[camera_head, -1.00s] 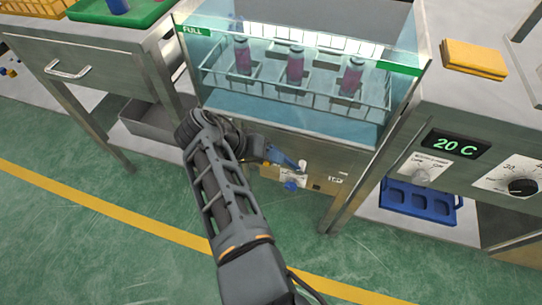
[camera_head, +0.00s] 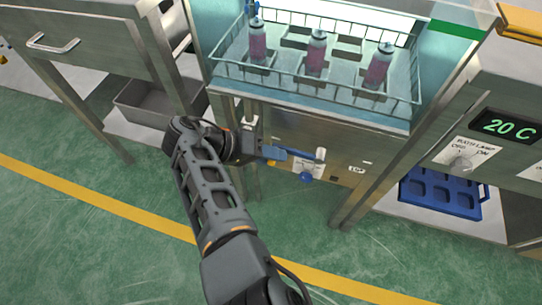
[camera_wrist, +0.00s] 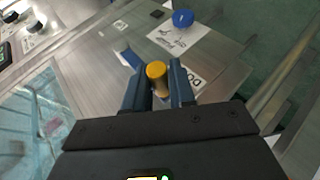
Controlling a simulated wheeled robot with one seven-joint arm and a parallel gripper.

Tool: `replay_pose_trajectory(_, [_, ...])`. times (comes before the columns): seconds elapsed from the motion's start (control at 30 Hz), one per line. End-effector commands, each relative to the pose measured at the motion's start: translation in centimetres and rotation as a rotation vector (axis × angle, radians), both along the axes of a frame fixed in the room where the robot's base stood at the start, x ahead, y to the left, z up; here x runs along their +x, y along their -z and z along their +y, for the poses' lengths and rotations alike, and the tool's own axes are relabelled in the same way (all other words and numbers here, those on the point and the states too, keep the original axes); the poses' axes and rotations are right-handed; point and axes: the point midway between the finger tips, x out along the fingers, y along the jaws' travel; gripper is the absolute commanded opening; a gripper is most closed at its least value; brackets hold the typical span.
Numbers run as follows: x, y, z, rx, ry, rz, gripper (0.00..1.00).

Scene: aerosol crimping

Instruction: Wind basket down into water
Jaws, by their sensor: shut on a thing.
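The wire basket (camera_head: 300,84) holds three pink-banded spray cans (camera_head: 316,52) and hangs low inside the clear-walled water tank (camera_head: 455,52). I cannot tell exactly where the water surface stands against it. My gripper (camera_head: 288,153) is at the steel panel under the tank. In the wrist view my gripper (camera_wrist: 160,88) is shut on a yellow-ended crank grip (camera_wrist: 156,70), which stands between the two fingers. A blue knob (camera_wrist: 183,18) sits on the panel beyond the fingers, and it shows in the head view (camera_head: 306,177) below a white-tipped part (camera_head: 320,154).
At right, a counter with a 20 C display (camera_head: 506,126) has a dial and a blue tray (camera_head: 440,194) on its lower shelf. At left stand a drawer bench (camera_head: 95,45) and a grey bin (camera_head: 150,100). The green floor in front is clear.

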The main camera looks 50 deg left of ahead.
Motion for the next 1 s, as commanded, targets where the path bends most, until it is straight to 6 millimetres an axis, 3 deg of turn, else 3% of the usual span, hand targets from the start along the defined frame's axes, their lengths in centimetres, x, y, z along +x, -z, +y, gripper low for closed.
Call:
replay_pose_trajectory(0.07, [0.43,1.13,-0.78,-0.041,0.017,-0.017,0.00])
replay_pose_trajectory(0.8, [0.53,1.45,-1.04,-0.101,0.018,-0.052,0.00])
replay_pose_trajectory(0.83, [0.53,1.46,-1.03,-0.101,0.018,-0.052,0.27])
replay_pose_trajectory(1.0, [0.43,1.26,-0.73,-0.096,0.014,-0.054,0.44])
